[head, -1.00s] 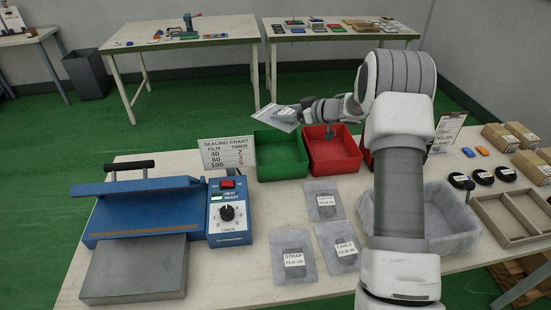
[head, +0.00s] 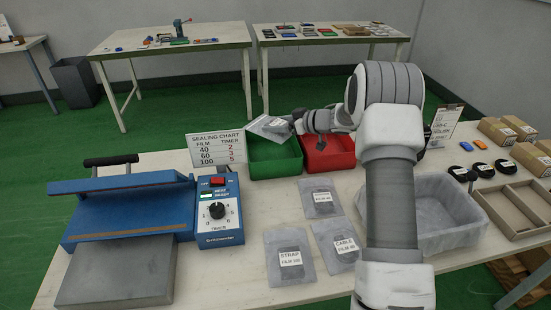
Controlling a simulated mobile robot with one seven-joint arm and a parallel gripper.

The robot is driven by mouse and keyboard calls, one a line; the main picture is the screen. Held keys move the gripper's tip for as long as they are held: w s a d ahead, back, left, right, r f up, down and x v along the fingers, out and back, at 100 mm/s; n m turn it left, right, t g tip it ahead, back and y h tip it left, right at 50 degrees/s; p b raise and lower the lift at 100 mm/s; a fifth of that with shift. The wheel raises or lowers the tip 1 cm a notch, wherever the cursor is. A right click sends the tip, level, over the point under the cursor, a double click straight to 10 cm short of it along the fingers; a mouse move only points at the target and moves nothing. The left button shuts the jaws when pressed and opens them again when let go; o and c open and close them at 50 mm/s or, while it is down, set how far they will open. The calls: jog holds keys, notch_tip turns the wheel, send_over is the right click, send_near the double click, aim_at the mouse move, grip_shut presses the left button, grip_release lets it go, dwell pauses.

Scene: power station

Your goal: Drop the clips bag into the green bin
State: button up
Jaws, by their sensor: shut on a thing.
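My gripper (head: 299,123) is shut on a grey clear bag with a white label, taken to be the clips bag (head: 270,127). The bag is held tilted above the back part of the green bin (head: 275,168). The green bin stands open on the table, right of the sealing chart sign. My gripper is over the boundary between the green bin and the red bin (head: 329,160). The label on the held bag is too small to read.
A blue heat sealer (head: 130,205) stands at left, with the sealing chart (head: 217,149) behind it. Labelled bags, including strap (head: 290,258) and cable (head: 336,243), lie in front. A lined grey tub (head: 440,225) is right of my arm.

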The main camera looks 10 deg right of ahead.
jog(key=shift+r, duration=0.1)
jog(key=o, duration=1.4)
jog(key=p+v, duration=0.2)
jog(key=v, duration=1.5)
jog(key=shift+s+d+p, duration=0.2)
jog(key=shift+p, duration=0.15)
